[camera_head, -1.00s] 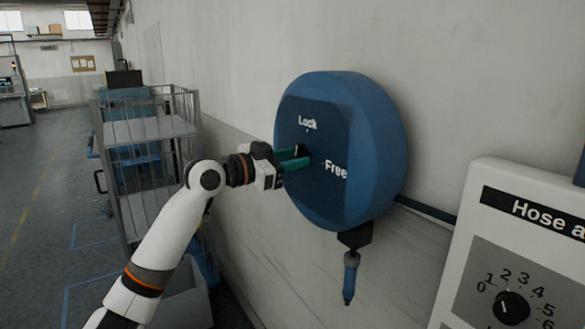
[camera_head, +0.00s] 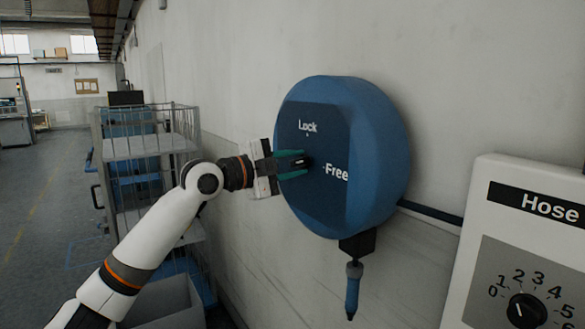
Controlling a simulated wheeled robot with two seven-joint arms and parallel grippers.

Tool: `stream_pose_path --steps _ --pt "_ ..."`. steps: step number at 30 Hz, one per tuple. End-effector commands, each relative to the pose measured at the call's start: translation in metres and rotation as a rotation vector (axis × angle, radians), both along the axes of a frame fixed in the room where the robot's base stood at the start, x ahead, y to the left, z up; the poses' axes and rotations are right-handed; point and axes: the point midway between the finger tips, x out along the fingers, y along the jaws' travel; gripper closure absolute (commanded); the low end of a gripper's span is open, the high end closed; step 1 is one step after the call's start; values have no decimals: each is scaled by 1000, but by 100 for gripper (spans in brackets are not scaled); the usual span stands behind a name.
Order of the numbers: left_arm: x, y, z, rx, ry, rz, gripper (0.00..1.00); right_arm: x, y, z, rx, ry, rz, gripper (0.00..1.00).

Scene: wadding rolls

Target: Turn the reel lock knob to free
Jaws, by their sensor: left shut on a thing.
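The blue reel (camera_head: 385,165) is mounted on the wall, with a dark face marked "Lock" at the top and "Free" at the right. The small black lock knob (camera_head: 302,163) is at the middle of the face. My left gripper (camera_head: 303,163) has its green fingers shut on the knob, one above and one below it. The knob looks turned toward the "Free" mark, though the fingers partly hide it. My right gripper is not in view.
A nozzle (camera_head: 353,285) hangs below the reel. A white panel (camera_head: 470,215) with a numbered dial (camera_head: 526,309) stands at the right. A wire cage cart (camera_head: 150,145) and a grey bin (camera_head: 170,302) are at the left. Floor is open further left.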

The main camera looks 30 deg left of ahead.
Motion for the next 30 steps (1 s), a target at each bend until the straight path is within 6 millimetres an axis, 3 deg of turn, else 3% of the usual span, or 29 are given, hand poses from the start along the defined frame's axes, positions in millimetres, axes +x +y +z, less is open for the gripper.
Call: stream_pose_path --steps 13,30 --pt "0 0 -2 277 -112 -1 92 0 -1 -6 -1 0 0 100" --pt "0 -1 -2 352 -142 -2 92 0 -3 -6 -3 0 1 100"
